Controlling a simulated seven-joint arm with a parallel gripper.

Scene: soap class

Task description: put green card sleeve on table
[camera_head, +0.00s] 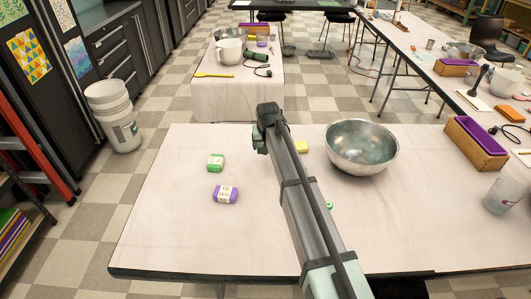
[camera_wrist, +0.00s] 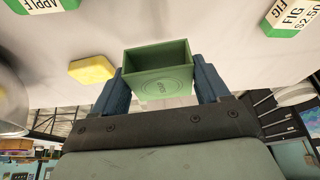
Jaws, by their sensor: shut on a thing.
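A green card sleeve (camera_wrist: 158,78), shaped like an open-ended box with a round mark on its face, shows in the wrist view. My gripper (camera_wrist: 158,80) is shut on it, one blue finger at each side. In the head view my arm hides most of the gripper and I cannot make out the sleeve clearly. The white-covered table (camera_head: 165,235) lies under the arm. In the wrist view the sleeve appears against the white cloth; I cannot tell how far it is from it.
A green-wrapped soap (camera_head: 216,163) and a purple-wrapped soap (camera_head: 226,194) lie left of my arm. A yellow bar (camera_head: 301,147) and a metal bowl (camera_head: 345,155) are right of it. A brown box with purple lining (camera_head: 470,150) and a clear jug (camera_head: 500,198) stand far right. The table's left front is clear.

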